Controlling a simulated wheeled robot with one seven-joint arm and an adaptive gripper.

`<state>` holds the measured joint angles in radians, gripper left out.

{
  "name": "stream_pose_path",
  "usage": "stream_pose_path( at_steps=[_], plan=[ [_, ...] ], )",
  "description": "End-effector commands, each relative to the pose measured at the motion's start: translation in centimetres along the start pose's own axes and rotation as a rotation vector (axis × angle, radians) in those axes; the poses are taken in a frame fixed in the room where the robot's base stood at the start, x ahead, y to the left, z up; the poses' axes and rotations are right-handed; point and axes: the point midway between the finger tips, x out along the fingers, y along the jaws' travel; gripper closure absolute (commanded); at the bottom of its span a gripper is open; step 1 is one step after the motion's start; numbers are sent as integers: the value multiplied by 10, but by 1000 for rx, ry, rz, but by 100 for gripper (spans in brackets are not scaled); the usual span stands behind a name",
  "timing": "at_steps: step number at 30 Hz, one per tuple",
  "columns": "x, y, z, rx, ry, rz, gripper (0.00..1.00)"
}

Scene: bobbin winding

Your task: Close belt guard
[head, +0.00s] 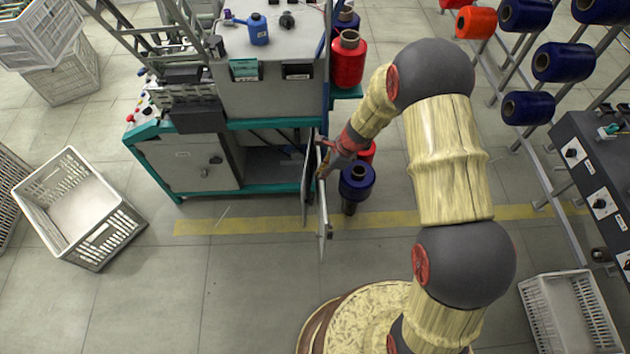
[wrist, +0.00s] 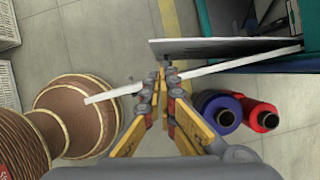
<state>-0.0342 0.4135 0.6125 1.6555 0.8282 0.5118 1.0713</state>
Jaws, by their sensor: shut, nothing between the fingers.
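The belt guard (head: 306,185) looks like a thin dark panel standing out from the right end of the winding machine (head: 262,88), swung open. In the wrist view it is a grey sheet (wrist: 215,50) seen nearly edge-on. A long pale bar (head: 323,225) runs beside it, and also shows in the wrist view (wrist: 235,61), crossing behind my fingertips. My gripper (head: 323,172) is at the panel's right side, close to the bar. In the wrist view my gripper (wrist: 163,80) has its fingertips together with nothing between them. Whether they touch the bar or panel I cannot tell.
Blue (head: 357,182) and red (wrist: 260,115) bobbins stand just right of the guard. A thread rack with blue bobbins (head: 562,62) and a control box (head: 598,185) are at the right. A white crate (head: 95,240) lies left.

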Motion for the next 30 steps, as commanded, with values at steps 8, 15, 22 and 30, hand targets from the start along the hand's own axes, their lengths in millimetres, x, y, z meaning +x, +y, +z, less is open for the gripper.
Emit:
stream_pose_path(
  at_steps=[8, 15, 22, 30],
  plan=[
    [41, 2, -2, 1, 1, 4, 100],
    [80, 2, -2, -1, 1, 3, 100],
    [97, 1, -1, -1, 1, 2, 100],
    [98, 1, 0, -1, 1, 2, 100]
  ],
)
